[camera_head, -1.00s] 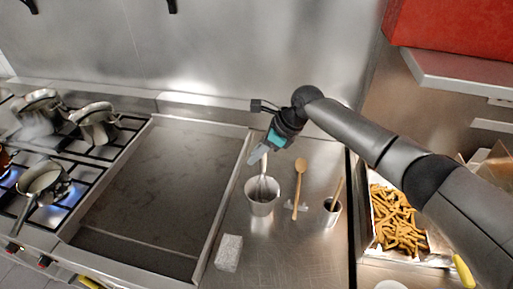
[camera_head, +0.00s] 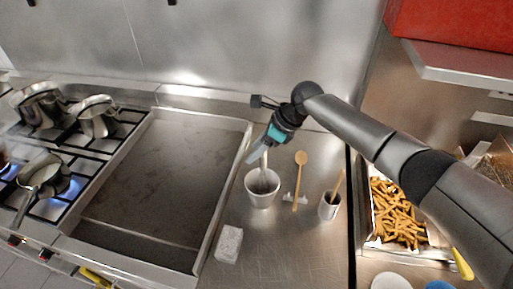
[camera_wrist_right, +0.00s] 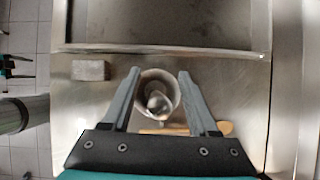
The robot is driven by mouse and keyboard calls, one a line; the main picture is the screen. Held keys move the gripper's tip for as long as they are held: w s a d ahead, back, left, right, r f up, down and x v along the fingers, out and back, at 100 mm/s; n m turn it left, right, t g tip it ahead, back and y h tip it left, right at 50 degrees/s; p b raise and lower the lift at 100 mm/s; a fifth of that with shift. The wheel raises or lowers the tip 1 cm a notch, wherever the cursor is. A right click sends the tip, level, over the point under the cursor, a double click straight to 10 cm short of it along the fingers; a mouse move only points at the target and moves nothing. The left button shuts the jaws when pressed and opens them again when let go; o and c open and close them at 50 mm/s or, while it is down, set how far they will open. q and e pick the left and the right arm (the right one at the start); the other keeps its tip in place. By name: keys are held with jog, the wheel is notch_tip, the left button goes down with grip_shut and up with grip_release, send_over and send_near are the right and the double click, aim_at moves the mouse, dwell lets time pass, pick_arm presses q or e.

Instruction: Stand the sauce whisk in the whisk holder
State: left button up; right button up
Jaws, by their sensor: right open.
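The sauce whisk (camera_head: 264,181) stands tilted in a round steel pot-like holder (camera_head: 262,201) on the steel counter, its pale handle rising toward my right gripper. My right gripper (camera_head: 253,157) is above the holder, with its fingers pointing down and left. In the right wrist view my right gripper (camera_wrist_right: 154,82) is open, its fingers on either side of the holder's round rim (camera_wrist_right: 173,82). The whisk (camera_wrist_right: 157,103) shows end-on inside the holder, between the fingers. Contact with the handle cannot be told. A dark and teal part at that view's left edge may be my left gripper.
A wooden spoon (camera_head: 300,172) lies right of the holder, and a steel cup (camera_head: 328,207) with a wooden handle stands further right. A grey block (camera_head: 229,244) lies in front. The griddle (camera_head: 160,185) is left; a tray of fries (camera_head: 398,212) is right.

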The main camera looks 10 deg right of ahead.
jog(key=v, duration=1.5)
jog(key=shift+s, duration=0.1)
dwell(0.5)
